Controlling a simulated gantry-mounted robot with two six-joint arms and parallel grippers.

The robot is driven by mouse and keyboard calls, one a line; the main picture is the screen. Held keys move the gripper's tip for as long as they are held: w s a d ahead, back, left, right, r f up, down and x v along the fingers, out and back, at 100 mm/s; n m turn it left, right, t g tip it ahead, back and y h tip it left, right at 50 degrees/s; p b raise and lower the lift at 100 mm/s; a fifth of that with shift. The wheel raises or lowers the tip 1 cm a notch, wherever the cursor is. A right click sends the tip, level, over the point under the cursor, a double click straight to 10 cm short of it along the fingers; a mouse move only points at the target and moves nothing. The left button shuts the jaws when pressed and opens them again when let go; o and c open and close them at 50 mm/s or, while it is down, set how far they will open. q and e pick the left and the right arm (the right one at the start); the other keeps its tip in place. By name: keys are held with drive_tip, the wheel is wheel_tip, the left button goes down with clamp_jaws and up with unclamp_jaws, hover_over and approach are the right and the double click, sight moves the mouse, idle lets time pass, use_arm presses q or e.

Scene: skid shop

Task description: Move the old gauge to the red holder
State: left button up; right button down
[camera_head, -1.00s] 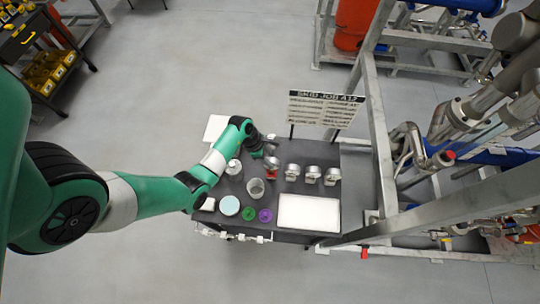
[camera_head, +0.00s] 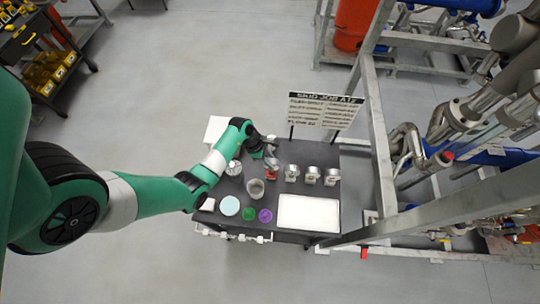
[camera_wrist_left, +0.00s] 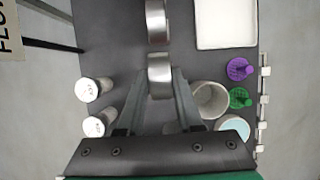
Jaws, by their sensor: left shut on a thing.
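The old gauge (camera_head: 271,162), a grey metal round body, is between the fingertips of my left gripper (camera_head: 267,154). In the left wrist view the gauge (camera_wrist_left: 159,75) shows edge-on as a shiny metal cylinder, with the gripper (camera_wrist_left: 160,88) shut on it. The red holder (camera_head: 270,175) shows as a small red patch directly under the gauge in the head view. The gauge hides much of the holder, and I cannot tell whether the two touch. My right gripper is in no view.
A sign (camera_head: 322,108) rises behind.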

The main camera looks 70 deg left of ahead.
use_arm(q)
drive_tip(key=shift+f, duration=0.15)
drive_tip(key=shift+f+b, duration=0.35)
drive_tip(key=shift+f, duration=0.15)
drive_tip(key=shift+f, duration=0.35)
drive_tip(key=shift+f+b, duration=0.5)
drive_tip(key=shift+b, duration=0.05)
drive_tip(key=shift+f, duration=0.3)
drive_tip(key=shift+f+b, duration=0.3)
idle(0.4)
